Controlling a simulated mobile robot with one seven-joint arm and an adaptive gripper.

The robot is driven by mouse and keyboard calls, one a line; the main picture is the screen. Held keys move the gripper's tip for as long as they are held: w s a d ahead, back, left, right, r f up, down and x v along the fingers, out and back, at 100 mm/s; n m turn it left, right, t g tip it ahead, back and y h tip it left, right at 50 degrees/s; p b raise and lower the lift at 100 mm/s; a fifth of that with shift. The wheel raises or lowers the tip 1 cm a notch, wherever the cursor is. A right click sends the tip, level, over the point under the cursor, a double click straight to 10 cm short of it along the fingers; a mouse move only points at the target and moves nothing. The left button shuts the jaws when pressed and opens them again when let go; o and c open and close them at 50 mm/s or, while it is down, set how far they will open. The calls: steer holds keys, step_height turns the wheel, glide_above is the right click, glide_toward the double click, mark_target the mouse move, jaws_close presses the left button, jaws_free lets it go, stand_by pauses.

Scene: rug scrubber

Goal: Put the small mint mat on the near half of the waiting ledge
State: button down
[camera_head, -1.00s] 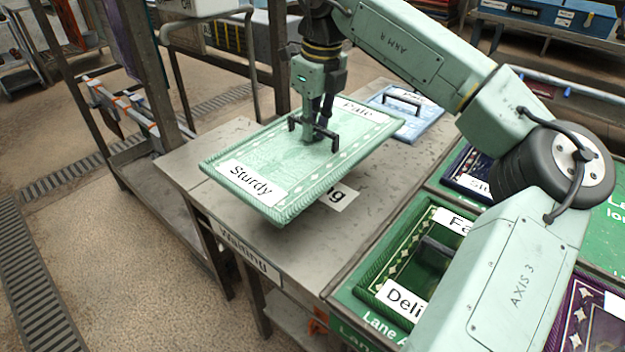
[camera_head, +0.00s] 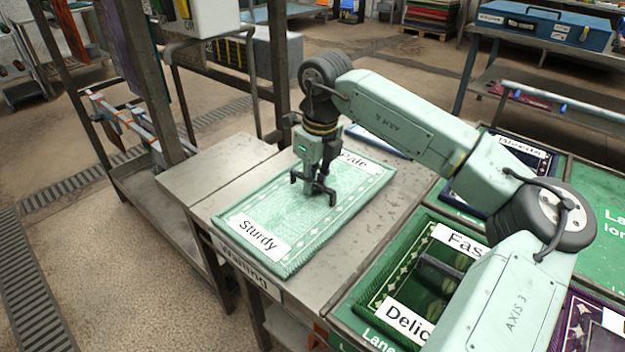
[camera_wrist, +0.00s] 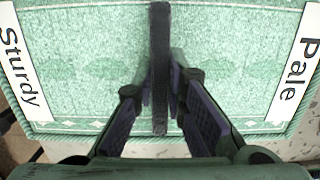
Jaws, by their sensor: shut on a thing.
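The mint mat (camera_head: 285,225) carries white labels reading "Sturdy" and "Pale". It lies level at the near part of the grey waiting ledge (camera_head: 335,265), with its near left corner close to the edge marked "Waiting". I cannot tell whether it touches the ledge or hovers just above it. My gripper (camera_head: 318,190) points down at the mat's middle and is shut on its dark handle. In the wrist view the dark handle bar (camera_wrist: 160,70) stands between my two fingers, with the mint mat (camera_wrist: 90,60) spread beneath.
A blue mat (camera_head: 378,140) lies behind on the ledge, mostly hidden by my arm. A green mat (camera_head: 425,270) labelled "Fast" and "Delic…" lies in the lane at right, and a dark navy mat (camera_head: 520,150) lies beyond. A post and frame (camera_head: 278,70) stand behind left.

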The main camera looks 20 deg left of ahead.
mark_target(317, 183)
steer(key=c, duration=1.6)
jaws_free()
steer(key=shift+c, duration=0.2)
step_height(317, 183, up, 12)
steer(key=d, duration=0.1)
steer(key=shift+s+d+b, duration=0.15)
steer(key=shift+s+b, duration=0.1)
steer(key=shift+b, duration=0.2)
